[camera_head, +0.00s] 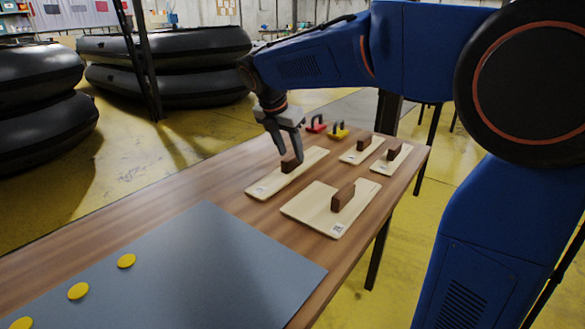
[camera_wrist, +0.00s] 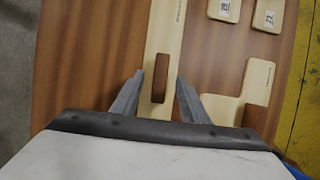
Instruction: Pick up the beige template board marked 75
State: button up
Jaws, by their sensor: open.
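Several beige template boards with brown handles lie on the wooden table. The long narrow board (camera_head: 312,159) is under my gripper (camera_head: 289,153). In the wrist view my gripper (camera_wrist: 160,80) is open, with one finger on each side of the brown handle (camera_wrist: 160,78) of that long board (camera_wrist: 163,35). Nothing is held. The large board (camera_head: 312,207) lies nearer, to the right, and two small boards (camera_head: 353,156) (camera_head: 381,167) lie farther right. Their labels are too small to read surely, so I cannot tell which is marked 75.
A red clamp-like item (camera_head: 316,127) and a yellow one (camera_head: 338,133) stand at the table's far end. A grey sheet (camera_head: 200,265) with yellow discs (camera_head: 126,261) covers the near left of the table. Black inflatable boats (camera_head: 170,70) are stacked beyond it.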

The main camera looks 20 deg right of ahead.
aim_at(292, 156)
jog(key=shift+x, duration=1.6)
grip_shut()
